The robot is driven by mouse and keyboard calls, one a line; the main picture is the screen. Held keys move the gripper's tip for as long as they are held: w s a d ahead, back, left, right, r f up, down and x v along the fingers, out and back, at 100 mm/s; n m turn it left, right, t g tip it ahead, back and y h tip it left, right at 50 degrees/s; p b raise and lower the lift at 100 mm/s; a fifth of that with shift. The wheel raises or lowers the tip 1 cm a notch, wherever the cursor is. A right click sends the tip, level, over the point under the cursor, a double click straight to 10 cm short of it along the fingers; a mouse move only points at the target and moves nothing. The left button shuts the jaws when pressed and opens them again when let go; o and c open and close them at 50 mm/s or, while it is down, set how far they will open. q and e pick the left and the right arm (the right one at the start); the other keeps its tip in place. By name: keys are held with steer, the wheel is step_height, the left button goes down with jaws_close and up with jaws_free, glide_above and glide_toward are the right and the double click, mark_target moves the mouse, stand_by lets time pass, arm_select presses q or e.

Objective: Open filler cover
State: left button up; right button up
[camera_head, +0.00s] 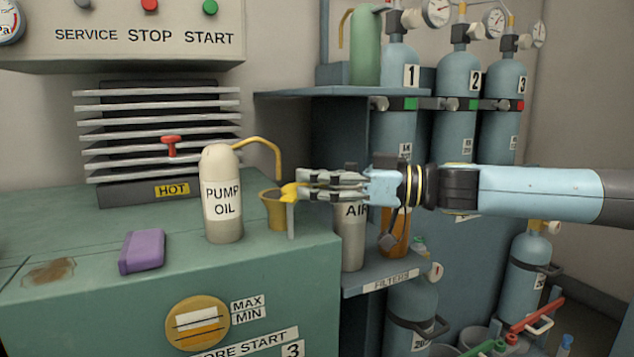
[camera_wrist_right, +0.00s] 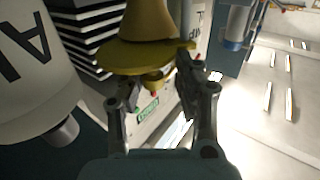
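The yellow filler (camera_head: 273,210) is a cup-shaped neck on the right edge of the green machine top. A yellow piece that looks like its cover (camera_head: 289,191) shows at its upper right, beside a thin grey post. My right gripper (camera_head: 301,184) reaches in from the right, its fingertips at this yellow piece. In the right wrist view, a yellow flared part (camera_wrist_right: 145,52) lies just beyond the fingertips. The right fingers (camera_wrist_right: 150,92) stand apart with a clear gap; I cannot tell whether one touches the yellow rim. My left gripper is not in view.
A pump oil can (camera_head: 222,205) with a curved yellow spout stands left of the filler. An air canister (camera_head: 350,238) stands on the filters shelf under my right gripper. A purple block (camera_head: 142,251) lies at left. Gas cylinders (camera_head: 455,75) stand behind.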

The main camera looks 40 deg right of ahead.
steer(key=shift+d, duration=0.1)
jaws_close()
steer(key=m+t+h+p, duration=0.1)
steer(key=m+h+p, duration=0.1)
steer(key=p, duration=0.1)
steer(key=s+m+t+h+p, duration=0.1)
steer(key=h+p, duration=0.1)
steer(key=shift+a+r+t, duration=0.3)
steer(key=shift+a+r, duration=0.05)
steer(key=shift+r, duration=0.05)
steer(key=shift+s+f+m+h+p, duration=0.1)
steer(key=shift+m+h+p, duration=0.3)
steer(key=shift+h, duration=0.2)
steer(key=shift+f+t, duration=0.1)
steer(key=shift+t, duration=0.2)
steer(key=shift+f+h, duration=0.15)
steer(key=shift+h, duration=0.15)
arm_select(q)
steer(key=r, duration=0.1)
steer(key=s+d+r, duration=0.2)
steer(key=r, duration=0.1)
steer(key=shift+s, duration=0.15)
